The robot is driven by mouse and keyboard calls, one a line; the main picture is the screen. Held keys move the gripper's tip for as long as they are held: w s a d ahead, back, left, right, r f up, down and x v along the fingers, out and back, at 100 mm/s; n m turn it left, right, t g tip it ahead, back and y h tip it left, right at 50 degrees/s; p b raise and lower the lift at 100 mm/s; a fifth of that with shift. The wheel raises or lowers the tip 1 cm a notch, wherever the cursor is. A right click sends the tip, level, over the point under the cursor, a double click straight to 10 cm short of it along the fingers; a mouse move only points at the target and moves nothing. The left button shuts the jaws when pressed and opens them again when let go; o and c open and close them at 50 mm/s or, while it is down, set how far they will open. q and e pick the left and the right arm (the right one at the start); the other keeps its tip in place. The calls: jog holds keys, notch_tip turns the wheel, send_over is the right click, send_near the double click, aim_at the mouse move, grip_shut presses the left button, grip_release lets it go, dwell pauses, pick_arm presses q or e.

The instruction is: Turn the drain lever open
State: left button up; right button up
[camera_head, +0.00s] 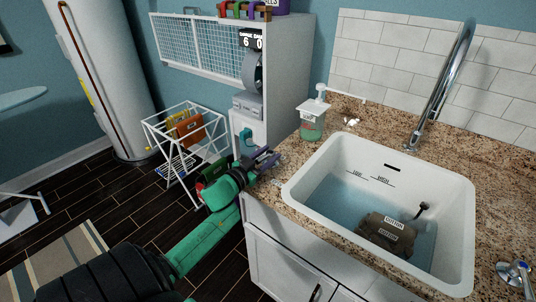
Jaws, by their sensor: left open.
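A white sink (310,170) is set in the granite counter and holds bluish water. A brown bundle (385,232) with cotton labels lies in it. A small black knob on a stem (424,208) stands up beside the bundle. A chrome lever handle with a blue mark (516,272) is on the counter at the lower right. I cannot tell for certain which is the drain lever. My left gripper (268,160) is open and empty, near the counter's left edge, apart from the sink and both of these. My right gripper is out of view.
A soap pump bottle (312,122) stands on the counter (289,186) behind the sink's left corner. A tall chrome faucet (440,85) rises behind the sink. A white rack with folders (182,135) stands on the floor at left. A white cabinet (287,75) is behind my gripper.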

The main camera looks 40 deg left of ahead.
pick_arm(q)
jog(key=shift+w, duration=0.1)
grip_shut()
dwell(1.3)
